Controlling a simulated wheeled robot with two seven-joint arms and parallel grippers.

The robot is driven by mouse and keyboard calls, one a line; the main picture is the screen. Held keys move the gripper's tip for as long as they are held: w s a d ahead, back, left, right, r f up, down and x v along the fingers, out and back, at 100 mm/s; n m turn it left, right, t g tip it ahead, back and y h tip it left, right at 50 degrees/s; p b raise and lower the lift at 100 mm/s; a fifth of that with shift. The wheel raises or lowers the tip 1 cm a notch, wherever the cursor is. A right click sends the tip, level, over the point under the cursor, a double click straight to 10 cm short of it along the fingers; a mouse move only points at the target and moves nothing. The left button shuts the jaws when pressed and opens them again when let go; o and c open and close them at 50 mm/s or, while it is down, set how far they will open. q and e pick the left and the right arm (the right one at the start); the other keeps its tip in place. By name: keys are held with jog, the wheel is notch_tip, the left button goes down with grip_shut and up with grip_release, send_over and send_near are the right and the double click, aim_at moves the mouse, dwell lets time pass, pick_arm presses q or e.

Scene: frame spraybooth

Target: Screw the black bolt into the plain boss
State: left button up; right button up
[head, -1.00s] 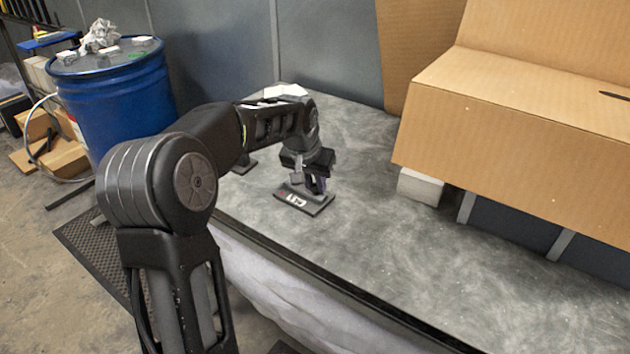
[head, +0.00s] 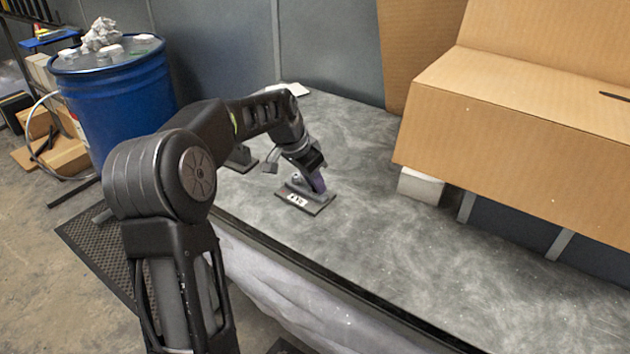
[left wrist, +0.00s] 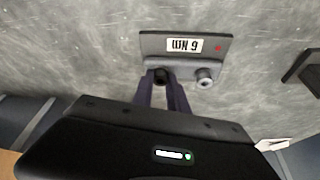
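A dark plate (head: 318,208) with a white "6 Nm" label (head: 297,200) lies on the grey bench top. In the left wrist view the plate (left wrist: 150,42) carries a grey block with two bosses. The boss on the right there, a light cylinder (left wrist: 205,78), stands free, on the side of the red mark (left wrist: 218,48). My left gripper (head: 318,188) points down at the other boss, away from the red mark. Its purple fingers (left wrist: 162,88) close around a small black bolt (left wrist: 161,76) at that boss. The fingers hide the bolt's lower end and most of that boss.
A dark stand (head: 240,158) sits behind my left forearm on the bench. A large cardboard box (head: 520,140) rests on a white block (head: 420,187) to the right. A blue drum (head: 118,100) stands at the left. The bench right of the plate is clear.

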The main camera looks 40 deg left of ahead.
aim_at(305, 204)
pick_arm(q)
jog(key=o, duration=0.5)
jog(key=shift+f, duration=0.1)
jog(key=v, duration=0.8)
jog(key=shift+f, duration=0.15)
dwell(0.4)
